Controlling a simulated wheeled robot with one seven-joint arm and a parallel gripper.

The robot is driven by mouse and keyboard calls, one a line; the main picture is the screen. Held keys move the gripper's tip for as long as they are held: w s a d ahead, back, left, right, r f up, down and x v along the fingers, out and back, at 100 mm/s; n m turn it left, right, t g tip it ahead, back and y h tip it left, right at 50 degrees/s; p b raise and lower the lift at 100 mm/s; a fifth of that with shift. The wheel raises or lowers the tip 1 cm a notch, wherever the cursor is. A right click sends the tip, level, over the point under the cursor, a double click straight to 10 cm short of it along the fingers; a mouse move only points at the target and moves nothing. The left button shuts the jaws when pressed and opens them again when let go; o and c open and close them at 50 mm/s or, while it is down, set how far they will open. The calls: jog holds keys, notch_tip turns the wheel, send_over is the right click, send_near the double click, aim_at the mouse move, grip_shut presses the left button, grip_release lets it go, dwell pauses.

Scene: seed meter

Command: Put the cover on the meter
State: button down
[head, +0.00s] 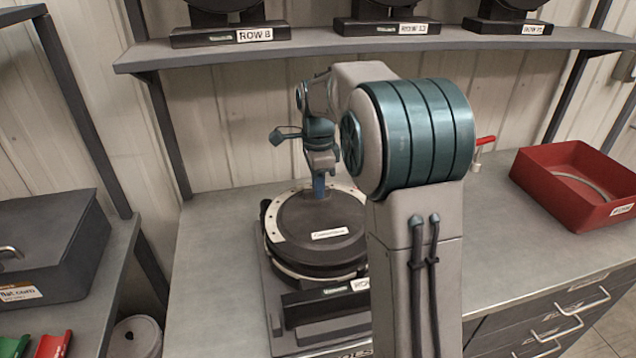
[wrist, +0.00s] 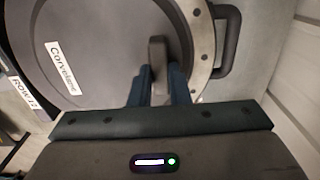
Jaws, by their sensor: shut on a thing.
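The cover (head: 305,222) is a round dark disc with a white label, lying over the meter (head: 278,262). A pale, hole-dotted crescent shows along the back left of the meter in the head view and at the right of the cover (wrist: 105,85) in the wrist view. My gripper (head: 319,190) comes down from above at the cover's far part. In the wrist view my gripper (wrist: 161,88) has its blue fingers closed on the cover's grey handle. My arm hides the meter's right side. I cannot tell whether the cover is fully seated.
The meter stands on a grey bench (head: 210,290). A red tray (head: 560,195) holding a curved part is at the right. A grey box (head: 50,245) is at the left. A shelf (head: 300,48) with more labelled units runs behind.

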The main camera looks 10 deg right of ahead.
jog(key=shift+f, duration=0.95)
dwell(1.8)
jog(key=c, duration=1.3)
grip_release()
jog(key=shift+c, duration=0.3)
jog(key=shift+r, duration=0.1)
jog(key=shift+r+p, duration=3.75)
jog(key=shift+r, duration=0.95)
jog(key=shift+s, duration=0.1)
